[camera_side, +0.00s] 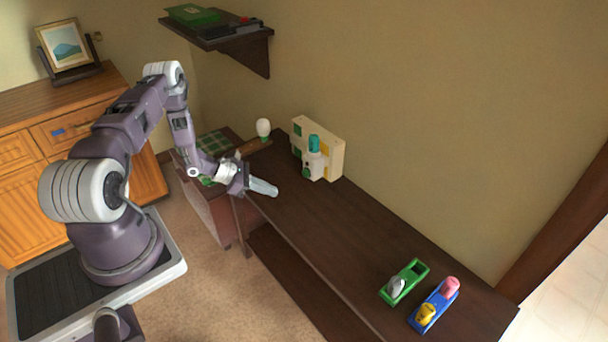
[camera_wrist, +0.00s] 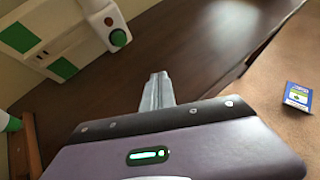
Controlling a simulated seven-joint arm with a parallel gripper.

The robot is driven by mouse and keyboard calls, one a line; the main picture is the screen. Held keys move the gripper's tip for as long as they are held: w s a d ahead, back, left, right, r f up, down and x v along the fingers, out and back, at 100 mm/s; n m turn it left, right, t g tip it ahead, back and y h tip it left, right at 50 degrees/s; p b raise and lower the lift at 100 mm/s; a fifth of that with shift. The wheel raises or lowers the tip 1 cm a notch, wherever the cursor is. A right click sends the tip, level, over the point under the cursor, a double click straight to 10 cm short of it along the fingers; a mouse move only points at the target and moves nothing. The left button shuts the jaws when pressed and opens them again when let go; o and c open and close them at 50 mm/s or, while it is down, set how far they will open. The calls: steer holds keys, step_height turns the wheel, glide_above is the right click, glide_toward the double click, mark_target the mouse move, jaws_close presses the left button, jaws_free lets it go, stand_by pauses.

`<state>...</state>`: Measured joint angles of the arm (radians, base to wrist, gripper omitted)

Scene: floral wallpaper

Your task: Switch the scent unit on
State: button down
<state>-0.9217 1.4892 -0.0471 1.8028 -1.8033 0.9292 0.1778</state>
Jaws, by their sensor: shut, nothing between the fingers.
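The scent unit, a cream box with green patches (camera_side: 328,151), stands upright at the back of the dark table against the wall. In the wrist view the unit (camera_wrist: 85,22) is cut off at the top left. A round green button in a dark ring (camera_wrist: 118,38) shows on it, perhaps its switch; whether it is on I cannot tell. My gripper (camera_side: 272,189) is shut and empty, over the table's left end, in front of the unit and apart from it. The closed fingers also show in the wrist view (camera_wrist: 157,92).
The dark table (camera_side: 350,225) is clear in the middle. A green holder (camera_side: 415,270) and a blue holder (camera_side: 439,302) with small items lie at its right end. A white bulb-shaped object (camera_side: 263,128) stands left of the unit. A shelf (camera_side: 235,38) hangs above.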

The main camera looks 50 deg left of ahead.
mark_target(305, 173)
steer(key=shift+w, duration=4.45)
steer(key=shift+w, duration=0.15)
steer(key=shift+w, duration=0.25)
steer(key=shift+w, duration=0.5)
steer(key=shift+s, duration=0.9)
